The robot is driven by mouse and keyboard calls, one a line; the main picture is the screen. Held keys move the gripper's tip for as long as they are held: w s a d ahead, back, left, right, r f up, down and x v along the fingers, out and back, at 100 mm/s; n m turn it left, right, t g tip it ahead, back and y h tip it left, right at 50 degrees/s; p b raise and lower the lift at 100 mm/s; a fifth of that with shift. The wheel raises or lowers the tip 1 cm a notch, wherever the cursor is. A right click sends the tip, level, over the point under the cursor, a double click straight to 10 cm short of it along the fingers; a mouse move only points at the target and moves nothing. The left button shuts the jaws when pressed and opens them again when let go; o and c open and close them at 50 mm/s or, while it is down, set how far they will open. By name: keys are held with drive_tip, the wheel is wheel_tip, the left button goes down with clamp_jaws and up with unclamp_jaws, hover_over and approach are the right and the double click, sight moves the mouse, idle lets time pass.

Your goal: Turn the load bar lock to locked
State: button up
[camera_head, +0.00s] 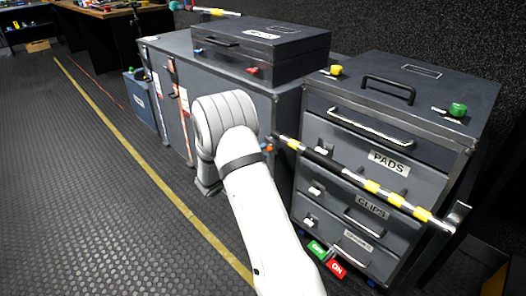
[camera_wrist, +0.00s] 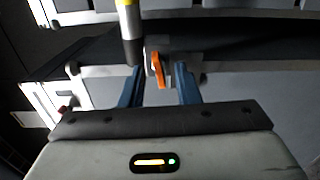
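The load bar (camera_head: 370,187), striped yellow, white and black, runs across the front of the drawer cabinet in the head view. Its end also shows in the wrist view (camera_wrist: 129,30). The load bar lock is a small orange lever (camera_wrist: 158,70) beside that end, standing roughly upright in the wrist view. A bit of orange (camera_head: 268,148) shows at the bar's left end in the head view. My gripper (camera_wrist: 159,75) is open, its two blue fingers on either side of the lever with gaps visible. My arm hides the gripper in the head view.
The drawer cabinet (camera_head: 410,128) stands right, with a handle, yellow and green knobs on top. A larger grey case (camera_head: 178,50) stands behind my arm, carrying a smaller case (camera_head: 285,37). Green and red tags (camera_head: 336,268) hang low by the drawers. The floor (camera_head: 90,190) at left is clear.

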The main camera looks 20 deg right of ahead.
drive_tip(key=p+v, duration=0.1)
drive_tip(key=v, duration=0.5)
